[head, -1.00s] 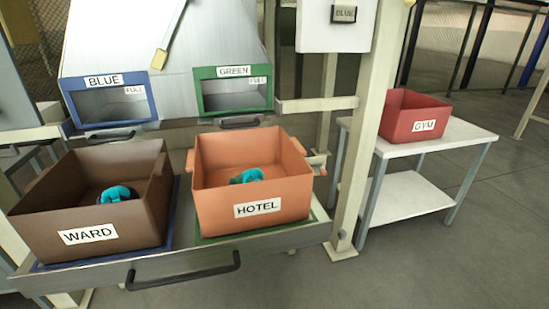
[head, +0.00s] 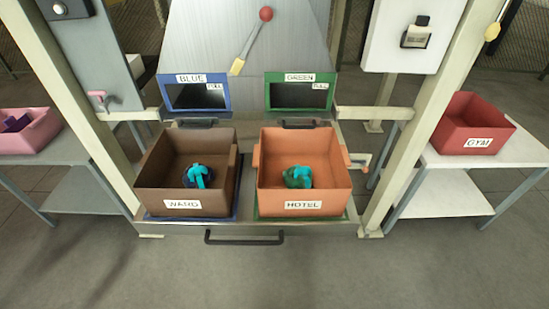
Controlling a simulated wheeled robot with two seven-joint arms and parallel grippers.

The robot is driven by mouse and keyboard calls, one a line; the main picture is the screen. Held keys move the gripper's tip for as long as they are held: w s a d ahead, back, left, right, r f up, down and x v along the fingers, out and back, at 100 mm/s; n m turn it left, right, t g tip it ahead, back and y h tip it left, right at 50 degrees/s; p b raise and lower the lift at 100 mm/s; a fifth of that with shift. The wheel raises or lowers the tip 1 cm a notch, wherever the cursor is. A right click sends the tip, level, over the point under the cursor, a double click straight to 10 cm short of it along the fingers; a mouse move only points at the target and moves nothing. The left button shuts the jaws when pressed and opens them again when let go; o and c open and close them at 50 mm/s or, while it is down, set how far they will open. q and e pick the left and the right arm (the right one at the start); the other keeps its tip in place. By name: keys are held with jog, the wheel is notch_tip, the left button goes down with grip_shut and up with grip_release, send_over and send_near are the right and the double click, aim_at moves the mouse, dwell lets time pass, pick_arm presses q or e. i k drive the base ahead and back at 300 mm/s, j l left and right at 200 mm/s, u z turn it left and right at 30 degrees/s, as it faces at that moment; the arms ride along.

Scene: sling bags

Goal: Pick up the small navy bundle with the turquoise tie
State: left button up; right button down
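A green bundle (head: 291,181) with a turquoise tie lies in the orange bin labelled HOTEL (head: 333,201), just to the right. Neither of my grippers shows in the head view.
Behind the bins are a blue-framed opening labelled BLUE (head: 197,96) and a green-framed one labelled GREEN (head: 298,96). A red bin labelled GYM (head: 478,122) stands on the right table. A pink bin (head: 32,141) with something purple stands on the left table. The floor in front (head: 300,275) is clear.

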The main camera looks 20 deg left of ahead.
aim_at(199, 176)
jog(key=u, duration=1.25)
jog(key=i+j+z, duration=0.45)
jog(key=j+z, duration=0.25)
jog(key=i+j+z, duration=0.1)
jog(key=j+z, duration=0.3)
jog(key=j, duration=0.15)
jog(key=i+j+z, duration=0.1)
jog(key=j+z, duration=0.25)
jog(key=j, duration=0.15)
jog(key=j+z, duration=0.35)
jog(key=j, duration=0.15)
